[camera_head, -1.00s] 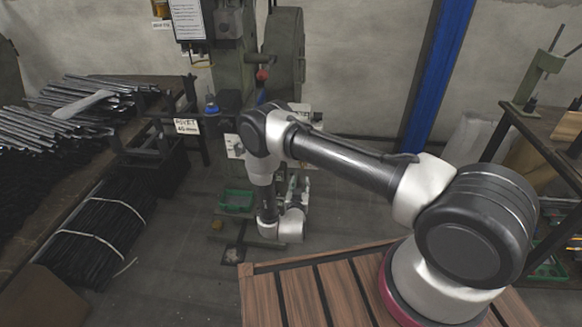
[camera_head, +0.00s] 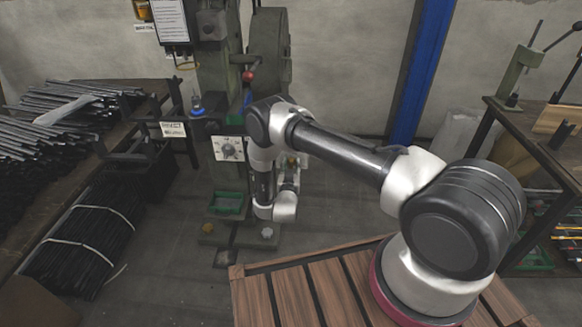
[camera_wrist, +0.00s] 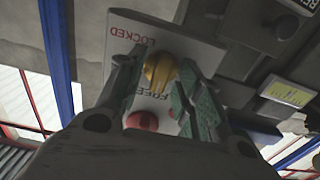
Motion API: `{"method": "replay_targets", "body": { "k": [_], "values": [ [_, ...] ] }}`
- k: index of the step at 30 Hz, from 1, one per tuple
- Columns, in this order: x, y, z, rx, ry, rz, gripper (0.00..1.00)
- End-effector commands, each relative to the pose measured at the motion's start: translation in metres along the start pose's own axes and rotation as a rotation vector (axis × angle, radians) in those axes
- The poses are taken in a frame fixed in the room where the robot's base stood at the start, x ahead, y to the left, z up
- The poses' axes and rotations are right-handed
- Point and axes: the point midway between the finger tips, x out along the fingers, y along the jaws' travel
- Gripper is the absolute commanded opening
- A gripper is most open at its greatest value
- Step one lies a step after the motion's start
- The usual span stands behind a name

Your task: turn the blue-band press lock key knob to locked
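The lock plate (camera_wrist: 178,47) is white and shows upside down in the wrist view, with the words LOCKED and FREE on it. A yellow key knob (camera_wrist: 159,69) stands on the plate between the two words. A round red part (camera_wrist: 142,120) sits beside FREE. My gripper (camera_wrist: 164,72) has one finger on each side of the yellow knob, with the fingers apart; contact with it is unclear. In the head view my wrist hangs low beside the green press (camera_head: 213,68), and my arm hides most of the gripper.
A white dial panel (camera_head: 228,149) is on the press front, left of my arm. A green tray (camera_head: 227,203) lies low in front. A rack of metal rods (camera_head: 50,110) stands left, a blue post (camera_head: 422,70) behind, and another bench (camera_head: 535,130) at right.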

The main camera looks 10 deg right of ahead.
Motion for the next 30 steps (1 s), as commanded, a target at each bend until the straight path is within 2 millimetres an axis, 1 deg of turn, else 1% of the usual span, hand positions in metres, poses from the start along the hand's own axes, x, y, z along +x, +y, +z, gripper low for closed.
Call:
{"method": "replay_targets", "body": {
  "k": [1,5,6,7,14,20,26,30],
  "values": [
    [-0.0001,0.0,0.0001,0.0,0.0,0.0,0.34],
    [-0.0002,0.0,0.0001,0.0,0.0,0.0,0.1],
    [-0.0003,0.0,0.0001,0.0,0.0,0.0,0.03],
    [-0.0003,0.0,0.0001,0.0,0.0,0.0,0.0],
    [-0.0004,0.0001,0.0002,0.004,-0.001,0.0,0.0],
    [-0.0005,0.0003,0.0002,0.053,-0.001,0.0,0.0],
    [-0.0005,0.0008,0.0004,0.174,-0.001,0.0,0.0],
    [-0.0005,0.0013,0.0005,0.296,-0.001,0.0,0.0]
  ]
}}
